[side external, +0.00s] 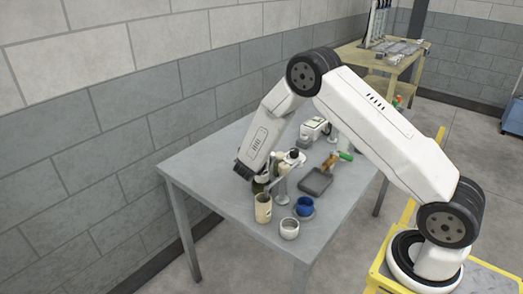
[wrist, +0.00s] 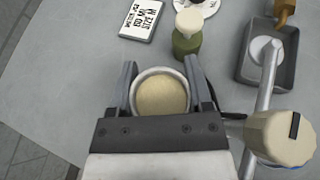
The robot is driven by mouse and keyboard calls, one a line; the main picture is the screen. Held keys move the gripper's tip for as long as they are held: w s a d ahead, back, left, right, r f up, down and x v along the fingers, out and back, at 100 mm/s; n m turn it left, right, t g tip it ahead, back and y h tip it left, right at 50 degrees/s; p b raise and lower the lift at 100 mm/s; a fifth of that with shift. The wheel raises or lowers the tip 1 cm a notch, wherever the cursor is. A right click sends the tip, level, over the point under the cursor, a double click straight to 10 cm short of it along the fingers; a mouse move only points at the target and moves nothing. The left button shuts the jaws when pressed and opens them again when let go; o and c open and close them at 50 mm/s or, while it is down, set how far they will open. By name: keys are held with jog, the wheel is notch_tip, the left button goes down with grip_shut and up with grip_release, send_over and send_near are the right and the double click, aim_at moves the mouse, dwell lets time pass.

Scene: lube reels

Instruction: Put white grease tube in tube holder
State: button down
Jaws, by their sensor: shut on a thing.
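My gripper (wrist: 160,85) has a finger on either side of a round, white-rimmed thing with a flat beige top. I take this to be the white grease tube (wrist: 160,95), seen from above, with its lower part hidden. In the side view, the dark end of my gripper (side external: 245,170) is low over the left part of the table, its fingers hard to make out. A cream cylinder (side external: 263,209) stands near it; I cannot tell whether it is the held tube. I cannot pick out the tube holder for certain.
A green bottle with a cream cap (wrist: 187,40) stands just beyond my gripper. A labelled white box (wrist: 142,18) lies behind left. A grey tray (wrist: 245,65), a metal post (wrist: 268,85) and a cream-capped thing (wrist: 275,137) are right. A white cup (side external: 289,229) and blue container (side external: 304,205) stand near the front.

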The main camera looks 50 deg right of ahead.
jog(key=shift+f, duration=2)
jog(key=shift+f, duration=0.15)
grip_release()
jog(key=shift+r, duration=0.2)
jog(key=v, duration=1.2)
